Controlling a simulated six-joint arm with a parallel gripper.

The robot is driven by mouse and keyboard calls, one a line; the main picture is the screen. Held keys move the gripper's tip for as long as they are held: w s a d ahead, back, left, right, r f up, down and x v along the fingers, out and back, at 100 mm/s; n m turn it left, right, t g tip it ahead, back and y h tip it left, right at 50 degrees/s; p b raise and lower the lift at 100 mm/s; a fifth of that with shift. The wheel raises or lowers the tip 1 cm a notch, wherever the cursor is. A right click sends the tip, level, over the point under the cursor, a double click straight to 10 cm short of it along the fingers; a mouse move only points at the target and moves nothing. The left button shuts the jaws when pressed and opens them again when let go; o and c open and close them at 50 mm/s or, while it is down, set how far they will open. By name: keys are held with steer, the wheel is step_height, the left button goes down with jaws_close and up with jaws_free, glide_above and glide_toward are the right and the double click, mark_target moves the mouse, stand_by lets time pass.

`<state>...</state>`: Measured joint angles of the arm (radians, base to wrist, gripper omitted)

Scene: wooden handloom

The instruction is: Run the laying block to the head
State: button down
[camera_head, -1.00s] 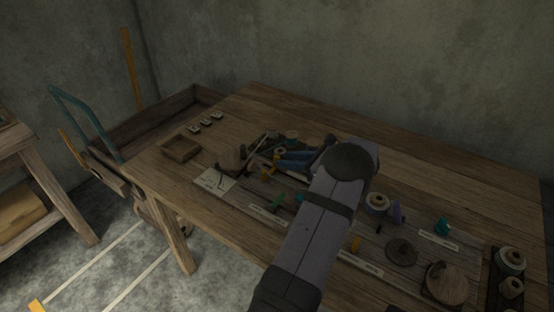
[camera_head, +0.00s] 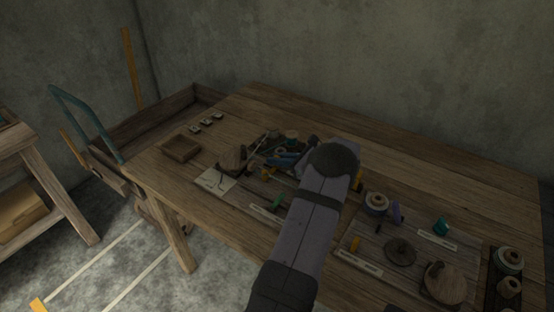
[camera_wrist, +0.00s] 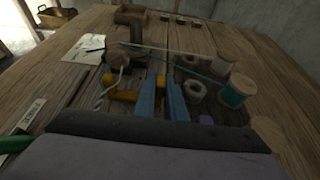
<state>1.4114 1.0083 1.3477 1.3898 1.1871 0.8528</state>
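A dark, rounded wooden block (camera_head: 233,160) stands near the left of the mat, by a pale card; I take it for the laying block. In the wrist view the same block (camera_wrist: 118,60) is up and left of my fingers, with a pale twisted cord (camera_wrist: 104,88) beside it. My gripper (camera_wrist: 161,82) has two blue fingers with a gap between them, pointing away over the table. A yellow piece shows in the gap, and I see no clear hold on it. In the head view the blue fingers (camera_head: 284,159) are partly hidden by my arm.
A pale card (camera_head: 215,180) and an empty wooden tray (camera_head: 181,148) lie left. Thread spools (camera_wrist: 238,90), a white ring (camera_wrist: 195,91) and thin rods crowd the area around my fingers. Discs (camera_head: 400,251) and more spools (camera_head: 509,261) are right.

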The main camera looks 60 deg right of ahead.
steer(key=shift+w+b, duration=0.35)
steer(key=shift+w, duration=1.5)
steer(key=shift+s+r, duration=0.1)
steer(key=c, duration=1.8)
jaws_free()
steer(key=shift+b+v, duration=0.5)
steer(key=shift+v, duration=3.05)
